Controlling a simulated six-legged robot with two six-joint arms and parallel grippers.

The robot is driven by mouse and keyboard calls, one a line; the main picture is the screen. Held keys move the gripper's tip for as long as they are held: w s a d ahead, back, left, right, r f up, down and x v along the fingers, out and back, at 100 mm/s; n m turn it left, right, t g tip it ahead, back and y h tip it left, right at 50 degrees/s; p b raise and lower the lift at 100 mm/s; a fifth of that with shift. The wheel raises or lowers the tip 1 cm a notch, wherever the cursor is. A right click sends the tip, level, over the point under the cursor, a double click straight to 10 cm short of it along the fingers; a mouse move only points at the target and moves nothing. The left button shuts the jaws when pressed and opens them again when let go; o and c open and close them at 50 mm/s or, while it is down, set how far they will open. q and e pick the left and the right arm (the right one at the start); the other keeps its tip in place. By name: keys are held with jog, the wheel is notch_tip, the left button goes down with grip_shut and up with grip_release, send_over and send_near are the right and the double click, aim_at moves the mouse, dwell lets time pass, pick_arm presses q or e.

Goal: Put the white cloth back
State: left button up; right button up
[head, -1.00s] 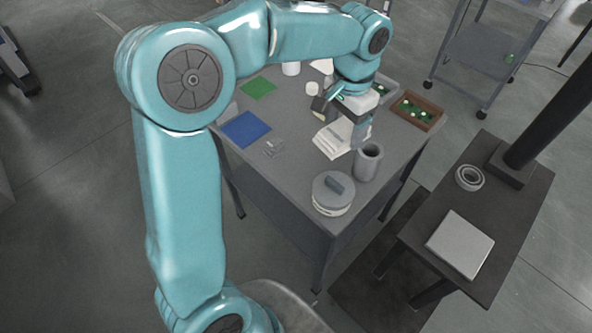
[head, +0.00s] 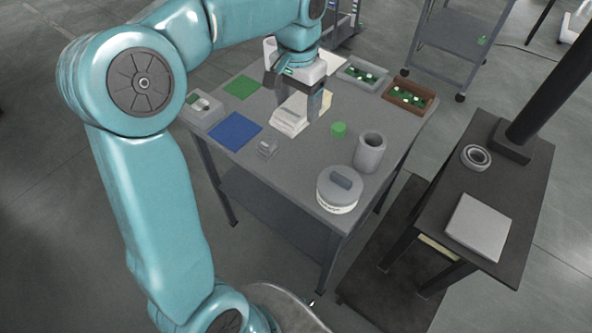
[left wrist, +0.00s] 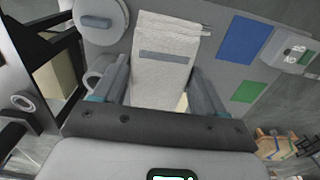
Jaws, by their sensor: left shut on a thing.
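The white cloth (head: 288,117) is a folded stack in the middle of the grey table in the head view. In the left wrist view the cloth (left wrist: 165,35) hangs out from between the fingers, with a grey strip across it. My left gripper (head: 298,97) is shut on the cloth, its fingers on either side; the fingers also show in the left wrist view (left wrist: 160,88). I cannot tell whether the cloth touches the table. My right gripper is not in view.
A blue square (head: 235,131) and green square (head: 241,86) lie left. A grey tray (head: 345,74) and brown tray (head: 430,102) are behind right.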

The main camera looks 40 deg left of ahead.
pick_arm(q)
jog(key=b, duration=0.1)
send_over(297, 171)
notch_tip(297, 171, down, 15)
jog(key=shift+r, duration=0.1)
notch_tip(297, 171, down, 5)
jog(key=shift+f, duration=0.1)
jog(key=o, duration=0.7)
jog(key=shift+f+b, duration=0.15)
jog(key=shift+b, duration=0.2)
jog(key=o, duration=0.4)
